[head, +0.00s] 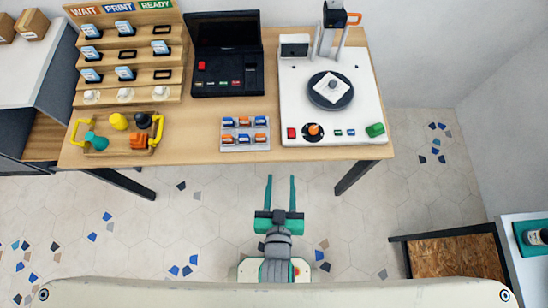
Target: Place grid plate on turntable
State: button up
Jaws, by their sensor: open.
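The turntable (315,98) is a dark round disc on the white machine at the right end of the table. A white square plate (325,93) with a round grey knob on it lies on the disc, turned at an angle. It looks like the grid plate, but any grid lines are too small to make out. My gripper (282,181) is open and empty, its two green fingers pointing towards the table. It shows in front of the table's front edge, over the floor, apart from the plate and the turntable.
The white machine (292,80) has buttons along its front and an upright post behind. A grey rack (224,147) of small blue and orange pieces, a black case (245,88), a yellow-handled tray (157,131) and a tiered stand (130,60) share the table. Open floor lies in front.

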jog(key=s+a+r+t, duration=0.1)
jog(key=s+r, duration=0.4)
jog(key=s, duration=0.6)
jog(key=shift+a+r+y, duration=0.15)
jog(key=shift+a+y, duration=0.25)
jog(key=shift+a, duration=0.05)
